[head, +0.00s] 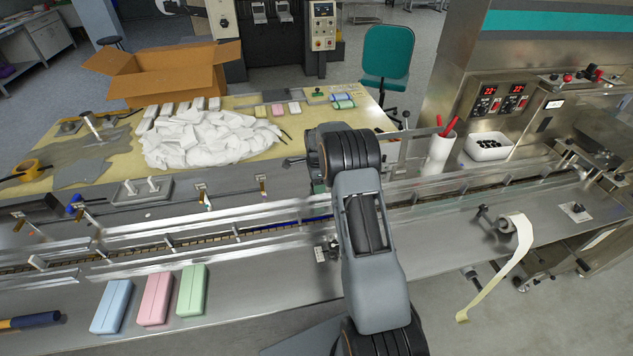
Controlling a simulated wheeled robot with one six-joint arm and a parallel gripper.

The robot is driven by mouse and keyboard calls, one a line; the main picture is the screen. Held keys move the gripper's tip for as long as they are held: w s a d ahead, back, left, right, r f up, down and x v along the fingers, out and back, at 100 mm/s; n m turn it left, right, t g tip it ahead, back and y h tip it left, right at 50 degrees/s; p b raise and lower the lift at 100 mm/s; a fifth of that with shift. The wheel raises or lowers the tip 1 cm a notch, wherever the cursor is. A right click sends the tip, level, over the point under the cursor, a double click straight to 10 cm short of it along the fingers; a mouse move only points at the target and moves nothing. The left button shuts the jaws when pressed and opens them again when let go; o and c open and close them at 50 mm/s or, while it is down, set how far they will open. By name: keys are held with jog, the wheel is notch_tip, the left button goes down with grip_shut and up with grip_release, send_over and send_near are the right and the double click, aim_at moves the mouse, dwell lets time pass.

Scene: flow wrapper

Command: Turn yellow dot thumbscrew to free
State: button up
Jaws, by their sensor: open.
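My arm reaches over the conveyor, and my gripper (293,161) shows small and dark at its far end, left of the wrist. It is open, with nothing visible between the jaws. Small clamp posts with orange-yellow parts stand along the far guide rail: one left of my gripper (262,186), another farther left (206,197). They are too small to tell which fitting is the yellow dot thumbscrew, or how any screw is turned. My wrist and forearm hide part of the rail and conveyor.
Blue (112,306), pink (156,299) and green (192,290) packs lie on the near deck. A white pouch heap (210,138) and open carton (165,75) are behind. A white cup (439,153) and parts bin (488,147) stand right. A film roll (507,228) sits at front right.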

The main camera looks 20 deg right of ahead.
jog(key=c, duration=0.9)
